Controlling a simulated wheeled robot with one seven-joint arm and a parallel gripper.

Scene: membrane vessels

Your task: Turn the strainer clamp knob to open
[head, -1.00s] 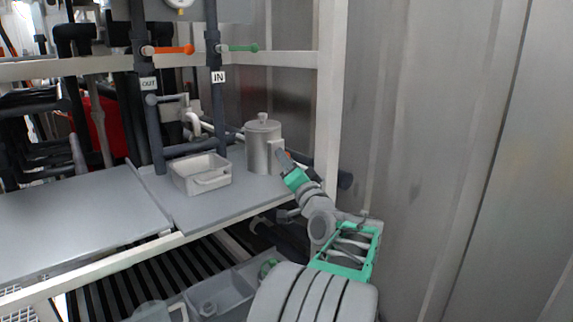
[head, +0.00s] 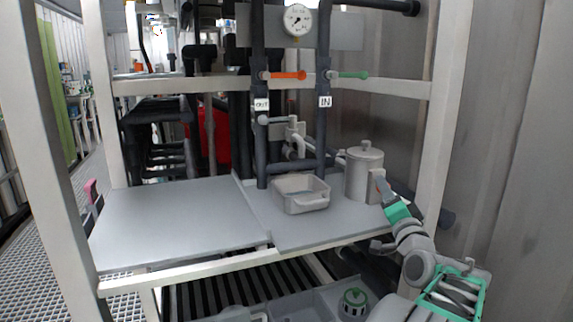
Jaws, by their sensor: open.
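A grey metal canister (head: 362,172) with a small round knob (head: 366,145) on its lid stands upright at the right of the shelf. A grey fitting (head: 291,138) with a pale bent pipe sits between the two dark upright pipes. No part is clearly marked as the strainer clamp knob, and I cannot tell which it is. My gripper (head: 382,186) is at the lower right side of the canister, by its handle. Its fingers are small and partly hidden, and I cannot tell whether they touch the canister.
A shallow grey tray (head: 301,207) lies left of the canister. Orange (head: 289,75) and green (head: 352,75) valve handles and a gauge (head: 297,20) are above. The left shelf plate (head: 175,220) is clear.

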